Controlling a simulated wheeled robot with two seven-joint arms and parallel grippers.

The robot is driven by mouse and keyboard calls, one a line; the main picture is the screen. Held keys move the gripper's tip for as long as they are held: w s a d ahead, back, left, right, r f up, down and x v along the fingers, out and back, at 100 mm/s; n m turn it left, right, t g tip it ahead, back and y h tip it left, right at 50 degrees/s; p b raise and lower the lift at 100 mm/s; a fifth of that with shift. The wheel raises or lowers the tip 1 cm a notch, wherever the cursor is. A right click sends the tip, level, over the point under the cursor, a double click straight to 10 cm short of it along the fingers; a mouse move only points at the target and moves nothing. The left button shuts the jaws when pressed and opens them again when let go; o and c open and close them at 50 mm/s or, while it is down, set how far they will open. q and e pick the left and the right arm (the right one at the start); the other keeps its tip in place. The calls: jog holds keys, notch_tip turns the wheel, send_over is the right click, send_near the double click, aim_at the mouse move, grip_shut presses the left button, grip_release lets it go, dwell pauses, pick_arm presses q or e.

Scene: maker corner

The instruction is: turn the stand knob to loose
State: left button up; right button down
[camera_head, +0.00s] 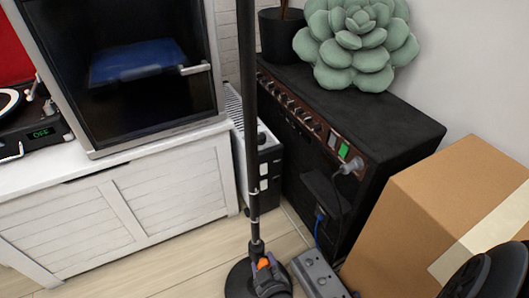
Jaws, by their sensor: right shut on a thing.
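A stand with a thin black pole (249,150) rises through the middle of the view from a round dark base (238,282) on the floor. A small orange stand knob (263,264) shows low on the stand, beside the foot of the pole. My right gripper (266,274) is down at the bottom centre, shut on the orange knob. The fingers partly cover the knob, so its exact turned position cannot be told. My left gripper is not in view.
A black amplifier (400,125) with a potted plant and green succulent (357,40) stands behind. A cardboard box (440,200) is at right, and a grey metal box (318,272) lies beside the stand. A white cabinet (165,205) is left; open floor (170,268) lies before it.

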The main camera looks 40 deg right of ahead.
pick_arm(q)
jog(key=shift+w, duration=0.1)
pick_arm(e)
jog(key=shift+n, duration=0.4)
jog(key=shift+h, duration=0.3)
jog(key=shift+c, duration=0.6)
grip_release()
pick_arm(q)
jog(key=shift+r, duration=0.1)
